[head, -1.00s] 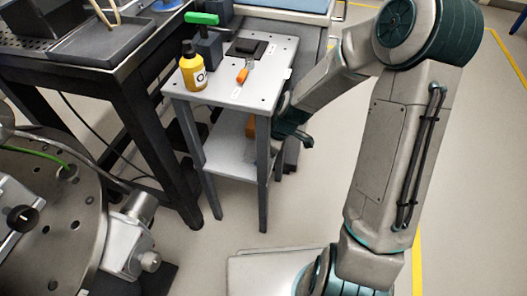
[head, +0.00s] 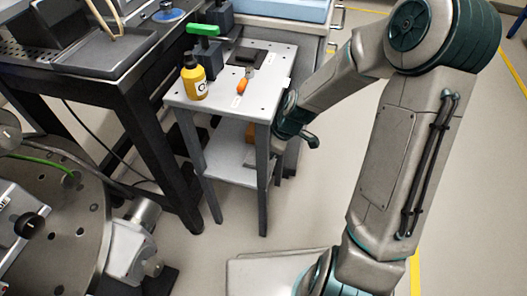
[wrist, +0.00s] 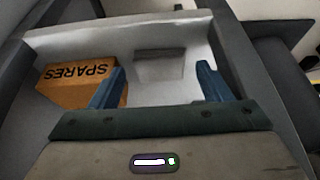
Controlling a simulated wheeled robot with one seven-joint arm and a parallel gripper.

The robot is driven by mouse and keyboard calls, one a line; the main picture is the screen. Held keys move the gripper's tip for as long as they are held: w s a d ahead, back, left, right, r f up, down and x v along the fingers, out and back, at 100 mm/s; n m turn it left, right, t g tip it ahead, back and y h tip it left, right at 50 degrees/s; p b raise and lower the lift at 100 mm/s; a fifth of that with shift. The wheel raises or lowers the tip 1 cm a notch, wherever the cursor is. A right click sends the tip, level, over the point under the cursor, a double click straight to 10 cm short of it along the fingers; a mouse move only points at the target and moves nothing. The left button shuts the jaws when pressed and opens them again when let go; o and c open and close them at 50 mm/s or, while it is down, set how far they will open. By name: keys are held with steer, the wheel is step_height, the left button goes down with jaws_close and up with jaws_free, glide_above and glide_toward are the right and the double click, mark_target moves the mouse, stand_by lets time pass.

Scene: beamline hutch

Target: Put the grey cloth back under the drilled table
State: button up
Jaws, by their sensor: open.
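The drilled table (head: 222,92) is a small grey stand with holes in its top and a lower shelf (head: 238,163). In the wrist view a grey folded piece, seemingly the grey cloth (wrist: 158,66), lies flat on that pale shelf (wrist: 195,40), towards its far side. My gripper (wrist: 161,66) is open, its blue fingers apart, with the cloth showing in the gap beyond them. Nothing is visibly held. In the head view my wrist is at the table's right side, level with the space under the top; the fingers and the cloth are hidden there.
An orange SPARES box (wrist: 80,84) sits left of the cloth, close to the left finger. On the table top are a yellow bottle (head: 195,82), an orange-handled tool (head: 243,84) and a dark pad (head: 246,54). A black bench (head: 135,95) stands left. Floor to the right is clear.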

steer(key=p+v, duration=0.3)
steer(key=v, duration=0.5)
steer(key=shift+r+p, duration=0.3)
steer(key=shift+r, duration=0.05)
steer(key=shift+d, duration=0.1)
steer(key=s+d+r+m+h+p, duration=0.1)
steer(key=s+r+m+p, duration=0.3)
steer(key=r+p, duration=0.6)
steer(key=s+d+r+m+t+h+p, duration=0.1)
steer(key=s+d+r+m+p, duration=0.2)
steer(key=r+p, duration=0.7)
steer(key=s+d+r+m+h+p, duration=0.2)
steer(key=s+r+m+p, duration=0.5)
steer(key=r, duration=1.8)
steer(key=s+p, duration=0.1)
steer(key=p, duration=0.2)
steer(key=shift+s+d, duration=0.3)
steer(key=shift+s, duration=0.1)
